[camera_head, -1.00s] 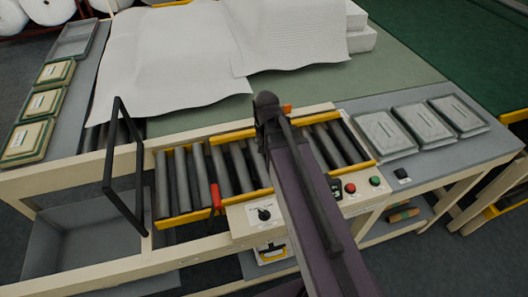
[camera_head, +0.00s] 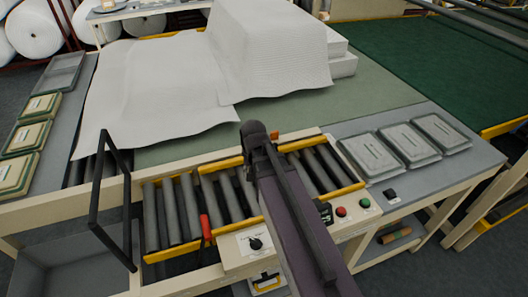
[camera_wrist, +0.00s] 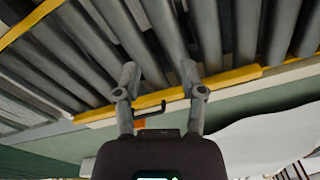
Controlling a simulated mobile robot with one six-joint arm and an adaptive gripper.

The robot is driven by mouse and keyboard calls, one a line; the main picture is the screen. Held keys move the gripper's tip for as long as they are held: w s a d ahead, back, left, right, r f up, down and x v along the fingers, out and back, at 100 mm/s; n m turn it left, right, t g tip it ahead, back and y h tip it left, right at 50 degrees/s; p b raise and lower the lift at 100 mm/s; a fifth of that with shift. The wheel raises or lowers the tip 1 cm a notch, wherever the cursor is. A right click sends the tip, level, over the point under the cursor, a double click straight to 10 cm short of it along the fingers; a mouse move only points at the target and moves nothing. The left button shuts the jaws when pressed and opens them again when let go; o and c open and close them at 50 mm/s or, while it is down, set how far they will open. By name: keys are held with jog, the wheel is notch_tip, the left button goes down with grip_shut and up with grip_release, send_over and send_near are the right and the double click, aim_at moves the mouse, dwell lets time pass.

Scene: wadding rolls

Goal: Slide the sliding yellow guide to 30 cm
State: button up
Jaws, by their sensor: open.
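My gripper (camera_wrist: 157,58) is open, with its two fingers over the rollers by the back yellow rail in the wrist view. In the head view the arm's end covers it. The back yellow guide rail (camera_head: 222,162) runs along the far side of the rollers, in stepped pieces. It also shows in the wrist view (camera_wrist: 236,77), with a dark hook (camera_wrist: 155,109) and an orange block (camera_wrist: 140,124) beside the fingers. A front yellow rail (camera_head: 182,252) runs along the near side. I cannot tell which piece slides, or whether the fingers touch anything. No scale is readable.
A red lever (camera_head: 206,229) stands at the front rail. A panel with a dial (camera_head: 254,243) and buttons lies in front. A black frame (camera_head: 97,205) rises at left. Grey trays (camera_head: 415,145) sit at right.

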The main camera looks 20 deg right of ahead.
jog(key=w+d+r+m+p, duration=0.2)
jog(key=w+d+m, duration=0.4)
jog(key=w, duration=0.3)
jog(key=w+d+r+m+t+p, duration=0.1)
jog(key=w+d+r+m+p, duration=0.1)
jog(key=w+d+m, duration=0.5)
jog(key=shift+w+d+r+m+t, duration=0.35)
jog(key=shift+w+m, duration=0.15)
jog(key=shift+w, duration=0.75)
jog(key=shift+f, duration=0.1)
jog(key=b+x, duration=1.3)
jog(key=shift+f, duration=0.35)
jog(key=shift+c, duration=0.2)
grip_shut()
jog(key=shift+w, duration=0.1)
